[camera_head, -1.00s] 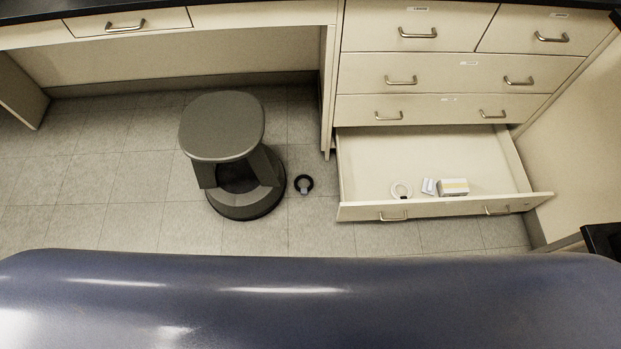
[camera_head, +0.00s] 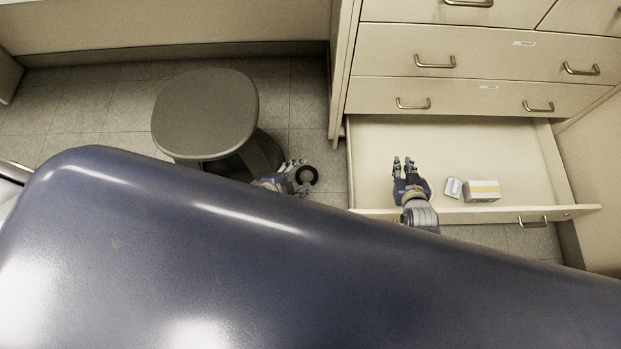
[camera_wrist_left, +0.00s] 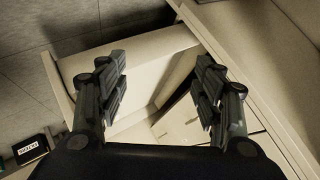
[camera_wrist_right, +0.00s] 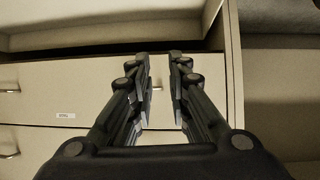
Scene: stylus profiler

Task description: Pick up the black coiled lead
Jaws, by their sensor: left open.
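The black coiled lead (camera_head: 314,175) is a dark ring on the floor between the stool and the open drawer. My left gripper (camera_head: 300,173) shows beside it in the head view, overlapping its left part; I cannot tell whether they touch. In the left wrist view this gripper (camera_wrist_left: 157,72) is open and empty, and I cannot make out the lead there. My right gripper (camera_head: 403,162) is over the open drawer. In the right wrist view its fingers (camera_wrist_right: 160,58) stand apart with a gap and nothing between them.
The open drawer (camera_head: 550,165) holds a small white item (camera_head: 453,187) and a white box with a yellow band (camera_head: 482,190). A grey stool (camera_head: 205,110) stands just left of the lead. Closed drawers (camera_head: 480,65) rise behind. My blue body covers the foreground.

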